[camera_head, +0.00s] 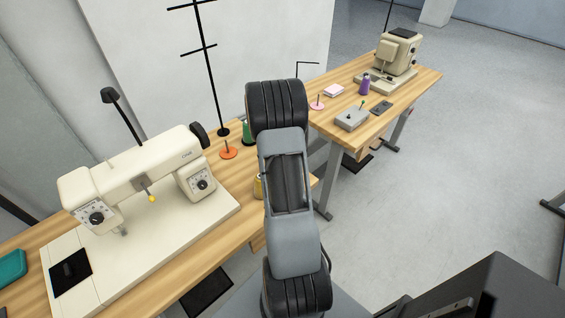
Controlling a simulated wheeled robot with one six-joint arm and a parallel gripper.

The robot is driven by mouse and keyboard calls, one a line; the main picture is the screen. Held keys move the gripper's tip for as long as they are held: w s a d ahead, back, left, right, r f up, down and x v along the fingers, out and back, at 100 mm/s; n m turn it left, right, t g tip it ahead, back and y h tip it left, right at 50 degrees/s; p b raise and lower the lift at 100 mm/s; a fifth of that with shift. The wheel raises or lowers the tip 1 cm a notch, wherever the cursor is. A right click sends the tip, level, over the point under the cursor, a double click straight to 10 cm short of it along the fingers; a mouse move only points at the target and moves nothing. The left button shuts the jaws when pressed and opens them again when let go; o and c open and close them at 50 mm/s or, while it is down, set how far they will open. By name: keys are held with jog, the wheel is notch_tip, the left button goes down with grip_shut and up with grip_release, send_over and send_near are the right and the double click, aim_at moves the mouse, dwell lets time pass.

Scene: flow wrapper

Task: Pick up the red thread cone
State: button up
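I cannot make out a red thread cone; my arm crosses the middle of the head view and hides part of the near table. A yellow thread cone (258,187) shows only as a sliver at my arm's left edge. A purple thread cone (364,85) stands on the far table. My gripper is not in view.
A cream sewing machine (140,180) fills much of the near wooden table (215,240). A second machine (397,54), a grey box (352,118) and a pink disc with a pin (317,105) are on the far table. Open grey floor (450,190) lies to the right.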

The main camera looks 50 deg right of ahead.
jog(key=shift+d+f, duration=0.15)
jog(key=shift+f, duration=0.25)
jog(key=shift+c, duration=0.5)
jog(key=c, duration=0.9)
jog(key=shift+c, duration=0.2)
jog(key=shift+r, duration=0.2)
